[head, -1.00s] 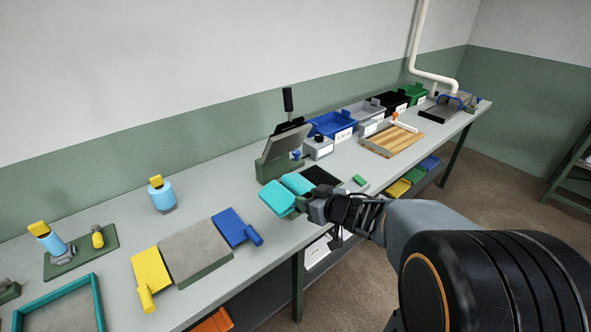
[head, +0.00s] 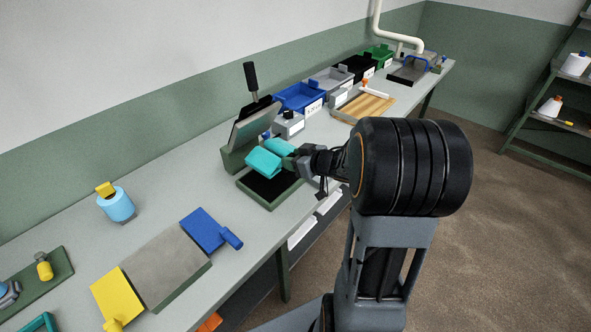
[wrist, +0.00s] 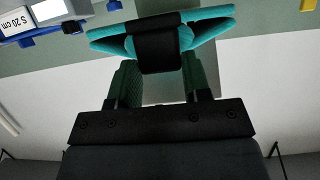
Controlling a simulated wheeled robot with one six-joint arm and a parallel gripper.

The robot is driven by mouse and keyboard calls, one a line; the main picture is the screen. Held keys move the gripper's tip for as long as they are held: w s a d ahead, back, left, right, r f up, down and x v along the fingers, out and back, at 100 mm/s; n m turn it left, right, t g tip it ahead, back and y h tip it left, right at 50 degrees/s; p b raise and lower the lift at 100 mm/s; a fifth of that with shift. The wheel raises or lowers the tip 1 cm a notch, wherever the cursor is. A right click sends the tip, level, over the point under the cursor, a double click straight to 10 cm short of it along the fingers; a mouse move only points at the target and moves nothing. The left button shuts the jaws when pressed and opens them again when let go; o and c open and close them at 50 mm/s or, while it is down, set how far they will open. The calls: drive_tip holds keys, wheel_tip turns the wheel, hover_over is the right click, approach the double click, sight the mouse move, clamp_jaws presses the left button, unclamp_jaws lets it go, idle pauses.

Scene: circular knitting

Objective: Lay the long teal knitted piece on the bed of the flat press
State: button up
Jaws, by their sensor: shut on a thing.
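The teal knitted piece (head: 264,163) is folded over into two flaps and hangs from my gripper (head: 290,158). In the wrist view the teal piece (wrist: 208,30) spreads to both sides of a black block, between the dark green fingers of my gripper (wrist: 160,62). The flat press (head: 232,158) has a green frame, a raised tilted lid and an upright black handle. Its dark bed (head: 262,190) lies open. The piece appears above the bed, near the lid; whether it touches the bed I cannot tell.
Left of the press lie a grey board (head: 160,262) with yellow and blue flaps and a light-blue cylinder (head: 117,205). Behind it are a small grey box (head: 289,124), a blue bin (head: 300,97) and a wooden slatted board (head: 362,106). The bench's front edge is close.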

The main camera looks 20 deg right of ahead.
drive_tip(key=f, duration=0.1)
drive_tip(key=w+d+f, duration=0.1)
drive_tip(key=w+f, duration=0.1)
drive_tip(key=shift+w+d+f, duration=0.25)
drive_tip(key=shift+d, duration=0.1)
drive_tip(key=shift+w+d+f+b, duration=0.15)
drive_tip(key=shift+f+b, duration=0.25)
drive_tip(key=shift+f, duration=1.4)
drive_tip(key=shift+f, duration=0.15)
drive_tip(key=o, duration=1.2)
drive_tip(key=shift+c, duration=0.2)
